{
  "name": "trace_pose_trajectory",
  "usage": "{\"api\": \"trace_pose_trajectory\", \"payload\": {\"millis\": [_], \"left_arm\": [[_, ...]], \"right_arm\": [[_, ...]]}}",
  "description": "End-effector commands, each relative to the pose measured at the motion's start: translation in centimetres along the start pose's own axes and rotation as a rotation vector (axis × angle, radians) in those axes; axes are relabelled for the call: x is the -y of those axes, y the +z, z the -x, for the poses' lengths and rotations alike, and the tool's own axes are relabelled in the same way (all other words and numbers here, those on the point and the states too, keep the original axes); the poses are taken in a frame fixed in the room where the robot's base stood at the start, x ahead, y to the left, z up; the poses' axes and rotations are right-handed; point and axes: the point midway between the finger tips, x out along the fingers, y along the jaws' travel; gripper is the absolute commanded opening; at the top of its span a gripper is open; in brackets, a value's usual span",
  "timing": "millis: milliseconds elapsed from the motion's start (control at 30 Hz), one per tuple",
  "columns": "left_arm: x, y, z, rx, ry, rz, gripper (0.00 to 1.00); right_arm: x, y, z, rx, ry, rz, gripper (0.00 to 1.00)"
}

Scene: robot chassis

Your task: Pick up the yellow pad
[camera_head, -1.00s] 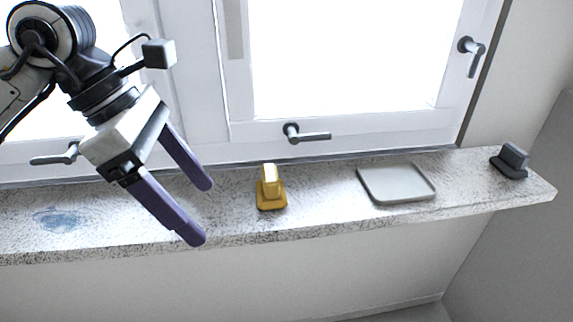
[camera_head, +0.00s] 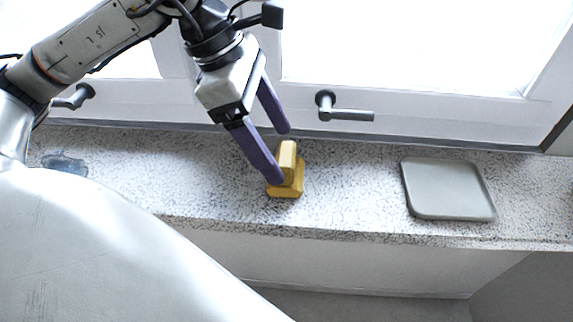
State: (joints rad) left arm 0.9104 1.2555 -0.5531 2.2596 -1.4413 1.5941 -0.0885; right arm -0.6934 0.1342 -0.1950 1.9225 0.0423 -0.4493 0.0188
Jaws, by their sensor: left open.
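The yellow pad (camera_head: 287,189) stands on the speckled window sill, with a flat base and a raised handle block on top. My left gripper (camera_head: 281,156) is open, its purple fingers pointing down and right at the pad. The nearer finger overlaps the left side of the pad's handle in this view; the farther finger ends just behind and above the handle. I cannot tell whether either finger touches it. My right gripper is not in view.
A grey-green tray (camera_head: 450,216) lies on the sill (camera_head: 350,205) to the right, with bare sill between it and the pad. A window handle (camera_head: 345,112) sticks out behind. A bluish mark or clear item (camera_head: 65,164) is at the far left.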

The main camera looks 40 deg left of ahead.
Motion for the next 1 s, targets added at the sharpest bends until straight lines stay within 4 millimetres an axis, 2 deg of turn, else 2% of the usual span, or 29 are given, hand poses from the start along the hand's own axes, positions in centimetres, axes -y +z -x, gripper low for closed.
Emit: {"api": "trace_pose_trajectory", "payload": {"millis": [233,533,567,800,1000], "left_arm": [[-0.1,0.2,-3.5,-0.001,-0.004,-0.001,0.77],[-0.2,0.2,-4.1,0.000,-0.001,-0.001,0.77],[-0.2,0.2,-4.1,0.000,-0.001,-0.001,0.73],[-0.2,0.2,-4.1,0.000,-0.001,-0.001,0.33],[-0.2,0.2,-4.0,0.000,-0.001,-0.001,0.31]], "right_arm": [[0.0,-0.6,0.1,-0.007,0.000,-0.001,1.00],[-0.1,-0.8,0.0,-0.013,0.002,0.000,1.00],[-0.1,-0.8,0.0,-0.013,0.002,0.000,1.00],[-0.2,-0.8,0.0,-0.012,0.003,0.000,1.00],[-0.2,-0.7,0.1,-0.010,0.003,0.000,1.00]]}}
